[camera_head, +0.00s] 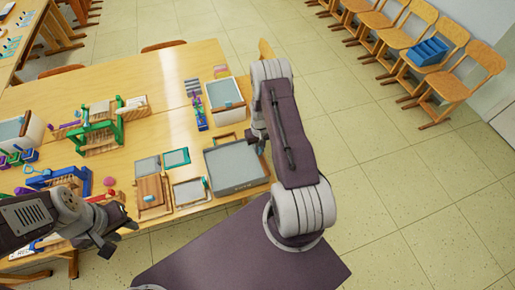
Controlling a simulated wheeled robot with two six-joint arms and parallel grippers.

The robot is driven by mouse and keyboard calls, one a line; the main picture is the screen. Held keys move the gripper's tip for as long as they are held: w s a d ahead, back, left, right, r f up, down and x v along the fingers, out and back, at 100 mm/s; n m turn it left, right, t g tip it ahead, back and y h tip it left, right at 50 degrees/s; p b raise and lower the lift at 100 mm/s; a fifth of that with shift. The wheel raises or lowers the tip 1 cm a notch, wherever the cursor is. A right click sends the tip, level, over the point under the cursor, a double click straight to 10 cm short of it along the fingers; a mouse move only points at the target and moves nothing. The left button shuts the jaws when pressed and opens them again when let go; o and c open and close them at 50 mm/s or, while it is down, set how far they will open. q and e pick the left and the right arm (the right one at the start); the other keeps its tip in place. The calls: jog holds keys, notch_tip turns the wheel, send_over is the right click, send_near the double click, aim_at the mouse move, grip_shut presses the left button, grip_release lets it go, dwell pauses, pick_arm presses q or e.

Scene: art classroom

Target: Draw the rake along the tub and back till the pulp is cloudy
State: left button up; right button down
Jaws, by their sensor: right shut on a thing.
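The grey tub (208,169) stands at the right front part of the wooden table, with a flat grey surface inside. My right arm reaches over its right side. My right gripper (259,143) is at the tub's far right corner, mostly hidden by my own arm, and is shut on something. That is likely the rake, of which only a small bluish bit (262,150) may show; its head cannot be made out. My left gripper (120,238) is at the table's front edge, left of the tub, with its fingers apart and empty. How cloudy the pulp is cannot be told.
Framed screens (176,157) and a wooden board stack (151,192) lie left of the tub. Another tub (226,94) stands behind it. A green frame (98,133) and blue rack (62,180) stand further left. Chairs (449,95) line the wall; the floor at right is clear.

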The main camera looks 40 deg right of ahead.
jog(key=c, duration=1.4)
grip_release()
jog(key=shift+s+d, duration=0.1)
jog(key=shift+d, duration=0.1)
jog(key=shift+c, duration=0.2)
jog(key=shift+d+f, duration=0.1)
jog(key=shift+d, duration=0.05)
pick_arm(q)
jog(key=shift+d+f+b, duration=0.15)
jog(key=shift+f+b, duration=0.45)
jog(key=shift+b, duration=0.1)
pick_arm(e)
notch_tip(320, 180, up, 9)
